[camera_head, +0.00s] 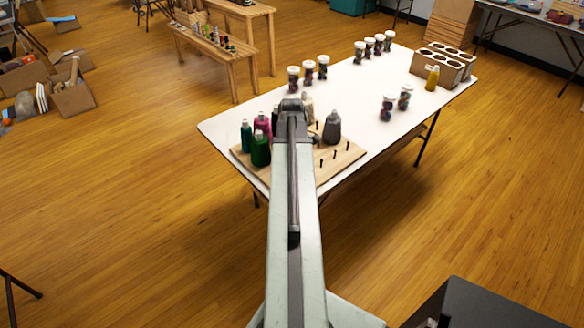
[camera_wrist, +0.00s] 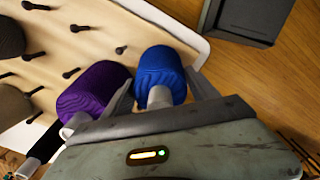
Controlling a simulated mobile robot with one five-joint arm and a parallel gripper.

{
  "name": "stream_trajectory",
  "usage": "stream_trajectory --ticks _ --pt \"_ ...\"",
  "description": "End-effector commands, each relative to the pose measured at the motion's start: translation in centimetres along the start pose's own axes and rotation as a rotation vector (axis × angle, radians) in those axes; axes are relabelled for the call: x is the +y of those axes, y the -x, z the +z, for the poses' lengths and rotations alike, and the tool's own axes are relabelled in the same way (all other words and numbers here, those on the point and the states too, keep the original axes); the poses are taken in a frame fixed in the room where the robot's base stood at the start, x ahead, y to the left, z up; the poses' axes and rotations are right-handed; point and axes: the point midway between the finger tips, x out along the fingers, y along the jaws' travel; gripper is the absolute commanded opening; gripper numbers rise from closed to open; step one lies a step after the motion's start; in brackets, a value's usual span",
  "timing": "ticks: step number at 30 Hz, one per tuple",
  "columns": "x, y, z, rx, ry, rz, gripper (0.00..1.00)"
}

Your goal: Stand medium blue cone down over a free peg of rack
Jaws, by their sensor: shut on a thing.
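In the wrist view the blue cone (camera_wrist: 160,70) of yarn sits between the fingers of my gripper (camera_wrist: 161,82), which is shut on it. A purple cone (camera_wrist: 95,88) stands just left of it, beside the left finger; I cannot tell whether they touch. The wooden rack (camera_wrist: 95,55) lies under and behind them, with several bare dark pegs (camera_wrist: 80,28). In the head view the rack (camera_head: 349,152) sits on the white table, with bare pegs on its right part. My arm hides the blue cone there.
On the rack stand teal (camera_head: 246,137), green (camera_head: 260,151), pink (camera_head: 263,124) and grey (camera_head: 332,128) cones. Several jars (camera_head: 308,70) stand farther back on the white table (camera_head: 365,100), with a yellow bottle (camera_head: 432,78) and a holed cardboard box (camera_head: 442,64). The table's middle is clear.

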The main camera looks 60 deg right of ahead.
Motion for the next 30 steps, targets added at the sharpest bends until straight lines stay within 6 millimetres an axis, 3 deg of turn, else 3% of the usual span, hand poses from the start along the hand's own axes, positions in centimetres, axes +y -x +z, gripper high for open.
stream_trajectory --ticks 13,14,16,26,30 --pt "0.0 -0.6 0.0 0.000 0.000 0.000 0.19" --pt "0.0 -0.5 0.0 0.000 -0.001 0.000 0.77" --pt "0.0 -0.5 0.0 0.000 -0.001 0.000 0.94" --pt "0.0 -0.4 0.0 0.000 -0.001 0.000 0.94" --pt "0.0 0.7 0.0 0.000 -0.001 0.000 0.94"
